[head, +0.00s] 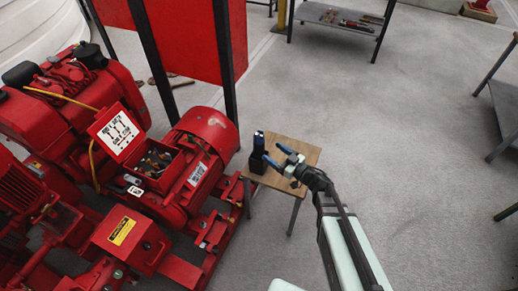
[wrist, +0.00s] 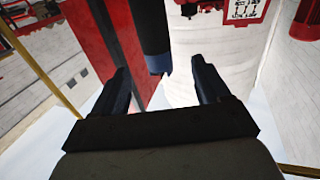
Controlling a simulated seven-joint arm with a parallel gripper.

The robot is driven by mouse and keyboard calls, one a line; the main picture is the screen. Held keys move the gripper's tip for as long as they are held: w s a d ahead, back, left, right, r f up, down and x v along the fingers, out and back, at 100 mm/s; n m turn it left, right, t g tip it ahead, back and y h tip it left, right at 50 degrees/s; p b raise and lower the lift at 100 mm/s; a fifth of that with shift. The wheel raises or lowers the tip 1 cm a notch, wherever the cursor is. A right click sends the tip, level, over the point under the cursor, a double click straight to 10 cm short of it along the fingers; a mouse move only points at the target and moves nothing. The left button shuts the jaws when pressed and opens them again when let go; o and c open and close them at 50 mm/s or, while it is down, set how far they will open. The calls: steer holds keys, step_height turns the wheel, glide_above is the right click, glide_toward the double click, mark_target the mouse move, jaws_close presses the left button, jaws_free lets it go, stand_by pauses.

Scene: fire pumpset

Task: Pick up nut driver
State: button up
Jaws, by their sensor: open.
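A dark upright tool with a blue part near its top, seemingly the nut driver (head: 259,143), stands at the left edge of a small wooden table (head: 300,153). Its lower part is wider and black. My gripper (head: 275,156) is open just to the right of it, with its blue-tipped fingers pointing toward it. In the wrist view, a dark cylinder with a blue end (wrist: 152,38) reaches down from the top edge, lined up with the gap between my open fingers (wrist: 161,80). I see no finger touching it.
A large red pump motor (head: 200,150) and its red base stand close to the table's left. A red panel (head: 185,40) on dark posts rises behind. A grey shelf table (head: 340,18) with small items is at the back. The grey floor to the right is mostly clear.

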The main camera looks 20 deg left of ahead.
mark_target(262, 145)
steer(key=x, duration=0.6)
steer(key=shift+w+x, duration=0.1)
steer(key=shift+x, duration=1.15)
steer(key=shift+w+x, duration=0.15)
steer(key=shift+x, duration=1.15)
steer(key=shift+d, duration=0.15)
steer(key=c, duration=1.1)
